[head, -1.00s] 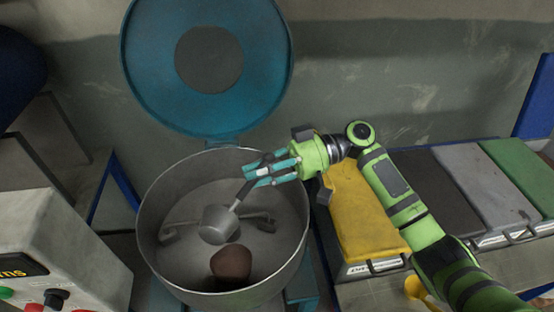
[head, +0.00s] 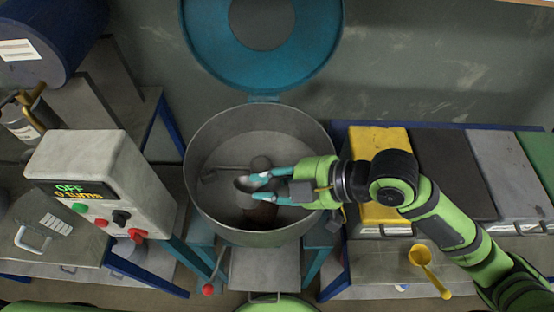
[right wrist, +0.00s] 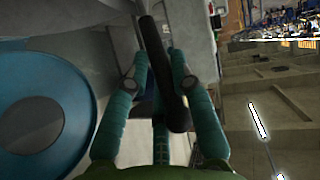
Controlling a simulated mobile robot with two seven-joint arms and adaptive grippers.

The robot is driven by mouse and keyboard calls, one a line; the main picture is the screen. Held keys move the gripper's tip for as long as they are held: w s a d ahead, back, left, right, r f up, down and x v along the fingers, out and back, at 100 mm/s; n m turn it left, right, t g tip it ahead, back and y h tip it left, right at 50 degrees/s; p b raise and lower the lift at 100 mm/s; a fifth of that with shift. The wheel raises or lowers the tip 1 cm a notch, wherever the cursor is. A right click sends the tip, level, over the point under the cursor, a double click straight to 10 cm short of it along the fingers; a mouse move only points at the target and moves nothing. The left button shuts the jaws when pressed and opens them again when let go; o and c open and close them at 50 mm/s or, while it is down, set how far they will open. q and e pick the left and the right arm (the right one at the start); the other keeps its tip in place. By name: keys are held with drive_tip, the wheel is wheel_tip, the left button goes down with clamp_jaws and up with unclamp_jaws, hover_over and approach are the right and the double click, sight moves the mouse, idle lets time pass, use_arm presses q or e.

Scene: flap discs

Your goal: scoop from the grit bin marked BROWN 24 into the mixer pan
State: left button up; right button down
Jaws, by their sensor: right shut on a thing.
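The round steel mixer pan (head: 290,130) stands open in the middle of the head view. A dark brown mound (head: 262,215) lies on its floor, partly behind my right gripper. My right gripper (head: 262,187) is over the pan, shut on a grey scoop (head: 244,184). The scoop's dark handle (right wrist: 163,70) runs between the fingers in the right wrist view. I cannot tell whether the scoop holds grit. The grit bins have yellow (head: 378,150), dark, grey and green lids. Their labels are too small to read. My left gripper is out of view.
The pan's blue lid (head: 325,45) stands raised behind it. A control box (head: 100,175) at left reads OFF and 0 turns. A yellow scoop (head: 422,258) lies on the bench before the bins. A blue drum (head: 45,45) is at far left.

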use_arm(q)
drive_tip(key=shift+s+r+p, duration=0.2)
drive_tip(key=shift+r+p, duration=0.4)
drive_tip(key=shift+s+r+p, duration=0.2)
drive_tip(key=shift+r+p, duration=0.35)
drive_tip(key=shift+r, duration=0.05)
use_arm(e)
drive_tip(key=s+n+t, duration=0.1)
drive_tip(key=s+a+f+n+t+h, duration=0.1)
drive_tip(key=s, duration=0.1)
drive_tip(key=s+a+f+n+t, duration=0.1)
drive_tip(key=s+t, duration=0.1)
drive_tip(key=shift+f+n, duration=0.25)
drive_tip(key=shift+n, duration=0.15)
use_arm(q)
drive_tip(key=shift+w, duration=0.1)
